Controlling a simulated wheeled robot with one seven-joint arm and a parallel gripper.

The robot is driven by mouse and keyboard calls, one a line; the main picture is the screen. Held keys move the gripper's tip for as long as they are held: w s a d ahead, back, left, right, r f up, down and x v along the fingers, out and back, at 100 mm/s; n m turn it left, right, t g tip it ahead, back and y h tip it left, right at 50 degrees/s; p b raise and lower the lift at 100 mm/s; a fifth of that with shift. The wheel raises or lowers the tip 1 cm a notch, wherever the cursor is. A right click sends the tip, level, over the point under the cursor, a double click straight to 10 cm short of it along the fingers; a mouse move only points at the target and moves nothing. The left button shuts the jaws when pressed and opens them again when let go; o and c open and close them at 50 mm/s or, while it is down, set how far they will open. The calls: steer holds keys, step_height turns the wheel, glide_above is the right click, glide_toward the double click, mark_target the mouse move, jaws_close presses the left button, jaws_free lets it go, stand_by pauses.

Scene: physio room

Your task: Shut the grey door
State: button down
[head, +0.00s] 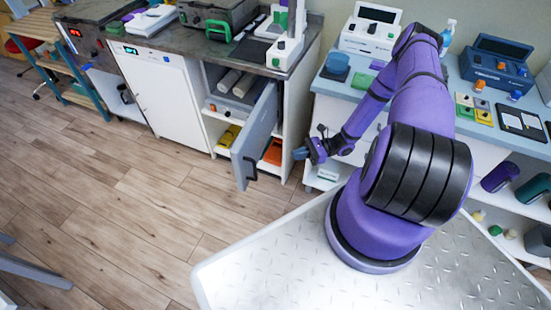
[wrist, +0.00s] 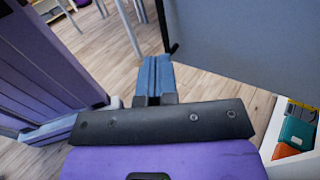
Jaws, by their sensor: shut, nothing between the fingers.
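The grey door (head: 257,130) of the low cabinet stands open and sticks out into the room in the head view. Its black handle (head: 250,168) is near the free edge, on the face towards my arm. My gripper (head: 299,153) is to the right of the door, on that handle side, shut and empty. In the wrist view the grey door (wrist: 250,40) fills the upper right, and the handle (wrist: 173,47) shows at its left edge. My shut blue fingers (wrist: 153,65) point just left of the handle. I cannot tell whether they touch the door.
The open cabinet holds rolls (head: 230,80), a yellow item (head: 229,136) and an orange item (head: 273,152). A worktop (head: 180,45) with devices runs above it. A shelf unit with a blue-grey top (head: 340,88) stands right of it. The wooden floor (head: 130,190) left of the door is clear.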

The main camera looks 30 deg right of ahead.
steer(key=x, duration=1.3)
steer(key=shift+a, duration=0.25)
steer(key=shift+w, duration=0.1)
steer(key=shift+w+a, duration=0.1)
